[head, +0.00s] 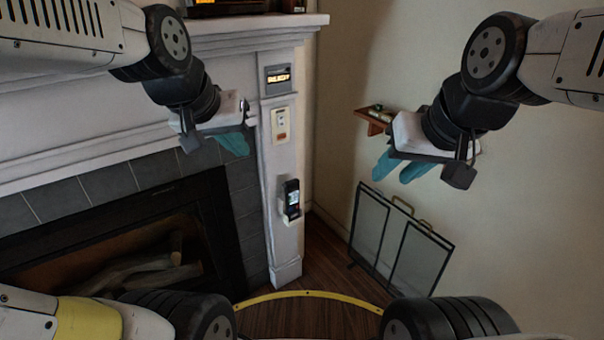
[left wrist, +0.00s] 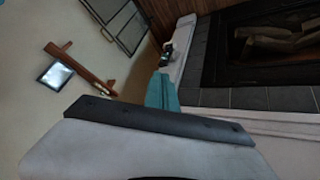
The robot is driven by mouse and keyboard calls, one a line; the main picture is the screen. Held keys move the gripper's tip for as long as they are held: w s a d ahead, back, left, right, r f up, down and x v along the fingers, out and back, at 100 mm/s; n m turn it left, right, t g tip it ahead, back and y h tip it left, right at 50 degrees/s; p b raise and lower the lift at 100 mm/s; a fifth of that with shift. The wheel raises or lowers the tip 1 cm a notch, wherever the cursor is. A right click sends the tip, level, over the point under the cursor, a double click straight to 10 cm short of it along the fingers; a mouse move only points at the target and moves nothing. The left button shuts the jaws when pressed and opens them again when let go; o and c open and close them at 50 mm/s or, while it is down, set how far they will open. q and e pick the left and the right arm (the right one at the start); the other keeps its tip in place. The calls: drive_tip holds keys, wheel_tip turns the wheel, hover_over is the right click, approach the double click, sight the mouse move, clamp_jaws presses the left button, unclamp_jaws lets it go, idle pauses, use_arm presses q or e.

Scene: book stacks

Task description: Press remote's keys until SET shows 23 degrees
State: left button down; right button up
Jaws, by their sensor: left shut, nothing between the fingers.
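The remote (head: 291,196) is a black handset with a small lit screen, upright in a white holder on the white pilaster beside the fireplace. Its keys and SET reading are too small to read. It also shows small in the left wrist view (left wrist: 167,53). My left gripper (head: 238,148) is shut and empty, above and left of the remote, apart from it. Its teal fingers show in the left wrist view (left wrist: 161,92). My right gripper (head: 392,176) has its teal fingers apart, empty, up and right of the remote.
Above the remote are a cream wall unit (head: 281,125) with a red part and an amber-lit display (head: 278,78). A small wooden shelf (head: 374,127) is on the right wall. A folding fire screen (head: 398,240) stands below it. The fireplace (head: 130,262) is at left.

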sight(298, 206)
use_arm(q)
drive_tip(key=w+d+f+n+t, duration=0.1)
drive_tip(key=w+d+f, duration=0.1)
drive_tip(key=w, duration=0.8)
drive_tip(key=w+d+f+t, duration=0.1)
drive_tip(key=w+d+f, duration=0.1)
drive_tip(key=w, duration=0.9)
drive_tip(key=w+d+f+n+t, duration=0.1)
drive_tip(key=w+d+f, duration=0.2)
drive_tip(key=w+f, duration=0.4)
drive_tip(key=w+d+f+t, duration=0.1)
drive_tip(key=w+d+f, duration=0.2)
drive_tip(key=w+f, duration=0.4)
drive_tip(key=w+d+f+n+t, duration=0.1)
drive_tip(key=w+d+f, duration=0.15)
drive_tip(key=f, duration=0.65)
drive_tip(key=w+d+f+t, duration=0.15)
drive_tip(key=w+f, duration=0.25)
drive_tip(key=f, duration=0.5)
drive_tip(key=s+d+f, duration=0.1)
drive_tip(key=s+f, duration=0.2)
drive_tip(key=f, duration=0.6)
drive_tip(key=s+d+f+n+t, duration=0.1)
drive_tip(key=s+f, duration=0.2)
drive_tip(key=f, duration=0.6)
drive_tip(key=shift+f+y, duration=0.2)
drive_tip(key=shift+y, duration=0.1)
drive_tip(key=shift+w, duration=0.1)
